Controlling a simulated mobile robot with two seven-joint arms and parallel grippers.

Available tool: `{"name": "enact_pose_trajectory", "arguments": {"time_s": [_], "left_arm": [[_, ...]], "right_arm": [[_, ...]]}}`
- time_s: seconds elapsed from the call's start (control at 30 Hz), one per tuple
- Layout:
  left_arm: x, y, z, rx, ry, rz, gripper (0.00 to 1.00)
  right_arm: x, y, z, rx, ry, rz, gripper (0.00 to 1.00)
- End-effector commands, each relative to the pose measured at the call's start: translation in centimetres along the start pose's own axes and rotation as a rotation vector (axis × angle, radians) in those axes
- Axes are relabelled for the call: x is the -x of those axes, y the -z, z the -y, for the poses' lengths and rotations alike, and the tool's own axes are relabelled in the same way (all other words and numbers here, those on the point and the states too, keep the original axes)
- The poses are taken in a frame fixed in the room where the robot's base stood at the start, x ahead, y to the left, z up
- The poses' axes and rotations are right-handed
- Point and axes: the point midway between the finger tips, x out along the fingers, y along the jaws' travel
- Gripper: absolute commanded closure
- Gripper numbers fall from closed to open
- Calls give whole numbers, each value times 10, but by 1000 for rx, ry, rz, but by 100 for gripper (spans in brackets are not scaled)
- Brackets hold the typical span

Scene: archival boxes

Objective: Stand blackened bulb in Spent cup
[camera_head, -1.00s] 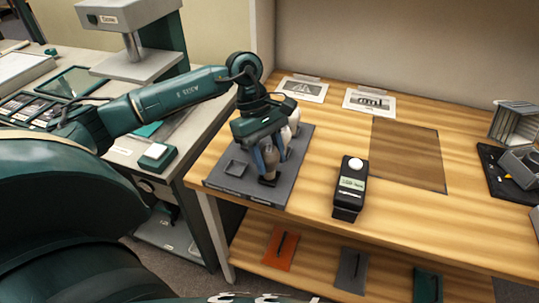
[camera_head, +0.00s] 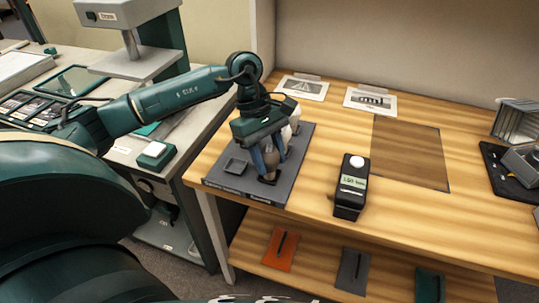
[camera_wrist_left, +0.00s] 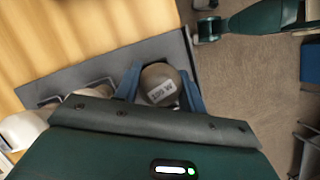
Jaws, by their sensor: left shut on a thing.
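My left gripper (camera_head: 270,168) is shut on a greyish-brown bulb (camera_head: 271,158) at the right front of the grey tray (camera_head: 222,184). The bulb looks roughly upright, with its lower end at a dark, low cup-like shape. The fingers hide much of it, so I cannot tell how deep it sits. In the left wrist view the rounded bulb (camera_wrist_left: 160,84), with a white printed label, is between the blue fingers. The labels on the tray's front edge are too small to read. My right gripper is not in view.
A square holder (camera_head: 236,166) is at the tray's left. A pale bulb (camera_head: 295,124) stands behind the gripper. A black meter (camera_head: 351,190) with a white dome stands right of the tray. A brown mat (camera_head: 411,153) lies bare behind it.

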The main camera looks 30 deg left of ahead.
Motion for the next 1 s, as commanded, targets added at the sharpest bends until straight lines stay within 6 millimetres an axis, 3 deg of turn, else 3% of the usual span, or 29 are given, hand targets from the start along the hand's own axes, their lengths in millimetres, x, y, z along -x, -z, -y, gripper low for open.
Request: {"name": "enact_pose_trajectory", "arguments": {"time_s": [0.2,0.23,0.3,0.57,1.0], "left_arm": [[-5,2,0,0,0,0,82],[-4,2,0,0,0,0,57],[-4,2,0,0,0,0,52],[-3,2,0,0,0,0,51],[32,1,0,0,-1,0,51]], "right_arm": [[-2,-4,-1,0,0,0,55],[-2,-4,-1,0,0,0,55],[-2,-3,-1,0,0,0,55],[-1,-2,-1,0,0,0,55],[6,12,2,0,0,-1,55]]}}
